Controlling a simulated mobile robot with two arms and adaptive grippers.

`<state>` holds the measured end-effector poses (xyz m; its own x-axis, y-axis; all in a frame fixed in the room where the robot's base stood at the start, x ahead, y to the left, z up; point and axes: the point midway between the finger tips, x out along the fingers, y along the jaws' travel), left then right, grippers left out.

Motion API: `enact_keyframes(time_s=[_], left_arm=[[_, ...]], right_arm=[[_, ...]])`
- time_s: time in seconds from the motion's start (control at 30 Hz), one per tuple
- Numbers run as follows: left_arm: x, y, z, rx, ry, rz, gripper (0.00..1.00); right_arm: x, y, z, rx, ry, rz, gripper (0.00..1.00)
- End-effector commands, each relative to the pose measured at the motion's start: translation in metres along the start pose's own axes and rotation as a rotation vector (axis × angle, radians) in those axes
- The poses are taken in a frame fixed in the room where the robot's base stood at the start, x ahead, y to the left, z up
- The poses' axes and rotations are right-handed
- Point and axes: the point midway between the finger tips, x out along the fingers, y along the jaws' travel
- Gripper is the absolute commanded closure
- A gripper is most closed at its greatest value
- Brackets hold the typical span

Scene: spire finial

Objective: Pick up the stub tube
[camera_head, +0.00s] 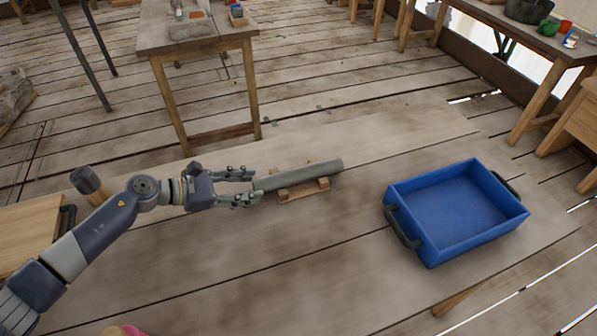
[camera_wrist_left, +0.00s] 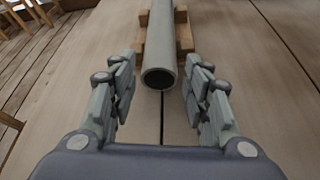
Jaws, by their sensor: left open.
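The stub tube (camera_head: 305,174) is a grey hollow cylinder lying on a small wooden cradle (camera_head: 303,190) on the plank table. In the left wrist view the tube (camera_wrist_left: 161,45) points its open end at my left gripper, and the cradle (camera_wrist_left: 184,38) shows on both sides under it. My left gripper (camera_head: 250,187) is open at the tube's left end. In the wrist view its fingers (camera_wrist_left: 160,92) stand on either side of the tube's near end, with gaps on both sides. My right gripper is in neither view.
A blue tray (camera_head: 458,212) with dark handles stands empty to the right on the same table (camera_head: 300,255). A mallet-like tool (camera_head: 90,183) lies behind my left arm. A pink object (camera_head: 122,330) shows at the bottom edge. The table between cradle and tray is clear.

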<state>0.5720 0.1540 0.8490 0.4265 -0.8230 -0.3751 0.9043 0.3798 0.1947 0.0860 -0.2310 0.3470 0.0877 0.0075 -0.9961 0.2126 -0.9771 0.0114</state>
Motion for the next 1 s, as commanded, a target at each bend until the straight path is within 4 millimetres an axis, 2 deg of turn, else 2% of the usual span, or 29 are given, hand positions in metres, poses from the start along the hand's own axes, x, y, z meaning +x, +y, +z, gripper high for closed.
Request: enact_keyframes(time_s=[0.03, 0.1, 0.2, 0.33, 0.53, 0.73, 1.0], left_arm=[[0.008, 0.001, 0.009, -0.001, -0.004, -0.003, 0.56], [0.019, 0.001, 0.013, 0.000, -0.004, -0.003, 0.56], [0.032, 0.001, 0.008, -0.003, -0.002, -0.001, 0.56], [0.039, 0.001, 0.007, 0.001, -0.001, -0.001, 0.56], [0.039, 0.001, 0.006, 0.001, 0.000, -0.001, 0.56], [0.039, 0.001, 0.006, 0.000, 0.000, -0.001, 1.00], [0.038, 0.001, 0.008, 0.001, -0.003, 0.000, 0.99]], right_arm=[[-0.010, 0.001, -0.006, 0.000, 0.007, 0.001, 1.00], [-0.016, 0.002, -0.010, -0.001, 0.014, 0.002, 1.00], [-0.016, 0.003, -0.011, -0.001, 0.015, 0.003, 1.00], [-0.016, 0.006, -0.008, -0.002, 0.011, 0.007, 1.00], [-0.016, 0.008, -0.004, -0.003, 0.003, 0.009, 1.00], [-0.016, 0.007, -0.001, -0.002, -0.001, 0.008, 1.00], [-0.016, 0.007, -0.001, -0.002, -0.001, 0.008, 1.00]])
